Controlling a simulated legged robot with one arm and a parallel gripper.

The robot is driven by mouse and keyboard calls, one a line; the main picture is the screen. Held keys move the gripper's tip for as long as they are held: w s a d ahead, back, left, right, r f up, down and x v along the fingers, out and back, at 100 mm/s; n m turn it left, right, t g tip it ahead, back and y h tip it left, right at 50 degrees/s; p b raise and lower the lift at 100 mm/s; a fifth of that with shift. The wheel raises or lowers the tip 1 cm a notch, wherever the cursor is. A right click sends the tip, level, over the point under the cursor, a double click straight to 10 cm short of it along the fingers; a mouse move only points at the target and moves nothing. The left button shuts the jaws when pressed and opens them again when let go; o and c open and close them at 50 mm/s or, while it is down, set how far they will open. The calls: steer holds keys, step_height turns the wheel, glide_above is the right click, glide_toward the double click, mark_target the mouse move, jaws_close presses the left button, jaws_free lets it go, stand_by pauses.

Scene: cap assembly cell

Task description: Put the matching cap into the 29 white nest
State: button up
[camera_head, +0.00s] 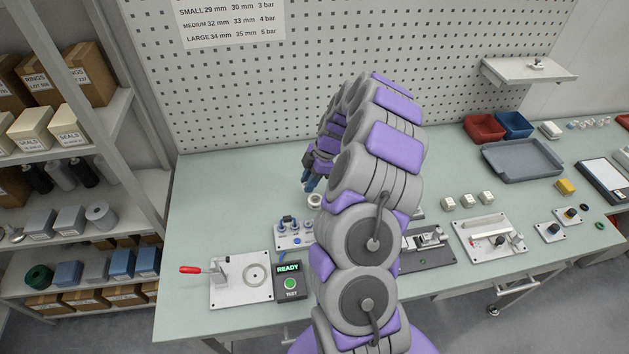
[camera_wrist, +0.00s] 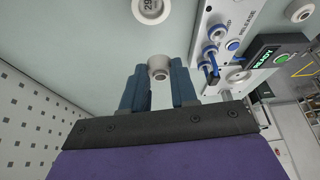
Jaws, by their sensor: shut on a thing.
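My gripper (camera_wrist: 159,76) has dark blue fingers and is shut on a small white cap (camera_wrist: 158,66), a short round piece with a darker recess in its top. The white nest marked 29 (camera_wrist: 150,9) is a round ring at the top edge of the wrist view, partly cut off. The held cap is apart from it. In the head view my gripper (camera_head: 310,185) is mostly hidden behind my arm. A white round piece (camera_head: 315,201) shows just below the fingers there; I cannot tell whether it is the cap or a nest. No number shows on the held cap.
Another white ring (camera_wrist: 301,10) lies at the wrist view's top right. A panel with blue fittings (camera_head: 290,236) and a READY test box (camera_head: 289,282) stand near a red-handled fixture (camera_head: 240,278). Several fixtures and trays fill the right side. The left back tabletop is clear.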

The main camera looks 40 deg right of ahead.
steer(key=d, duration=0.3)
steer(key=shift+s+d+f+n, duration=0.1)
steer(key=shift+s+f+n, duration=0.3)
steer(key=shift+d+f, duration=0.3)
steer(key=shift+d, duration=0.15)
steer(key=shift+a+f, duration=0.9)
steer(key=shift+a, duration=0.25)
steer(key=shift+d+f, duration=0.45)
steer(key=shift+f, duration=0.4)
steer(key=shift+d+f, duration=0.45)
steer(key=shift+f, duration=0.35)
steer(key=shift+a+r, duration=0.1)
steer(key=shift+a, duration=0.6)
steer(key=shift+d, duration=0.15)
steer(key=shift+d, duration=0.55)
steer(key=shift+a, duration=0.15)
